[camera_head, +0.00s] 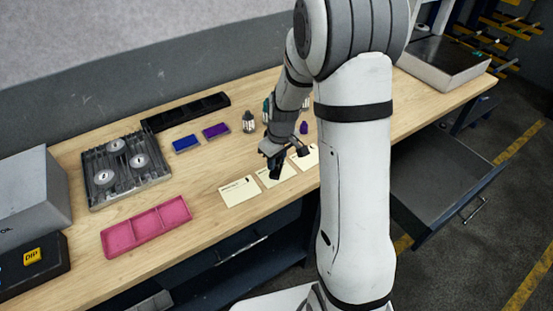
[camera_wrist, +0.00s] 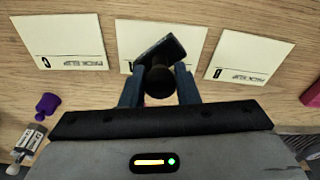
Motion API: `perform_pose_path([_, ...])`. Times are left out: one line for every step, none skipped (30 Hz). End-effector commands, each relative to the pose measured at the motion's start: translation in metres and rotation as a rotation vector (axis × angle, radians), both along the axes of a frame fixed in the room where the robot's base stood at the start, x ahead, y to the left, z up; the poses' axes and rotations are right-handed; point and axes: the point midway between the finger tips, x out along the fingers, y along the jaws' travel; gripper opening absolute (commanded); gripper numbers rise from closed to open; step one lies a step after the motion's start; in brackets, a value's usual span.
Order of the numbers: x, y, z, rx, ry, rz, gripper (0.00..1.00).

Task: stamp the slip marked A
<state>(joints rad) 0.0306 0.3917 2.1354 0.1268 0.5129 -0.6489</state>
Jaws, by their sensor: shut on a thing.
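My gripper (camera_head: 272,150) is shut on a dark stamp (camera_head: 275,167) with a round black knob and a flat block. In the wrist view, the gripper (camera_wrist: 158,92) holds the stamp (camera_wrist: 160,78) tilted over the middle slip (camera_wrist: 193,42), hiding part of it. I cannot tell whether the stamp touches the paper. The slip marked A (camera_wrist: 239,57) lies to the right of the stamp in the wrist view; it is the left slip (camera_head: 239,191) in the head view. The slip marked C (camera_wrist: 60,43) lies on the other side.
A blue pad (camera_head: 185,143) and a purple pad (camera_head: 216,130) lie behind the slips. A pink tray (camera_head: 146,227) is at the front left. A black tray (camera_head: 186,111) and a metal fixture (camera_head: 125,170) stand behind it. A purple object (camera_wrist: 47,104) and small bottle (camera_wrist: 27,140) are near the gripper.

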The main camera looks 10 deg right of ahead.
Motion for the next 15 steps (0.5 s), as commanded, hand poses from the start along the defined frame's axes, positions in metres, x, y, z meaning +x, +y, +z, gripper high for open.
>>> perform_pose_path([-0.001, 0.0, -0.002, 0.0, 0.004, 0.0, 0.13])
perform_pose_path([-0.001, 0.0, -0.002, 0.0, 0.004, 0.0, 0.13])
perform_pose_path([-0.001, 0.0, -0.001, 0.0, 0.004, 0.0, 0.13])
perform_pose_path([-0.001, 0.0, -0.001, 0.0, 0.004, 0.0, 0.13])
perform_pose_path([-0.001, 0.0, 0.0, 0.0, 0.004, 0.0, 0.13])
perform_pose_path([-0.001, 0.0, 0.002, 0.0, 0.004, 0.0, 0.13])
perform_pose_path([-0.001, 0.0, 0.004, 0.0, 0.004, 0.0, 0.13])
perform_pose_path([-0.001, 0.0, 0.006, 0.001, 0.003, 0.0, 0.13])
perform_pose_path([-0.001, 0.0, 0.01, 0.0, 0.002, 0.001, 0.13])
perform_pose_path([-0.001, 0.0, 0.012, 0.0, 0.002, 0.001, 0.13])
perform_pose_path([-0.001, 0.0, 0.015, 0.0, 0.001, 0.001, 0.13])
perform_pose_path([0.0, 0.0, 0.018, 0.0, 0.001, 0.001, 0.13])
perform_pose_path([-0.001, 0.0, 0.021, 0.0, 0.001, 0.001, 0.13])
perform_pose_path([-0.001, 0.0, 0.023, 0.0, 0.001, 0.001, 0.13])
perform_pose_path([-0.001, 0.0, 0.027, 0.0, 0.001, 0.001, 0.13])
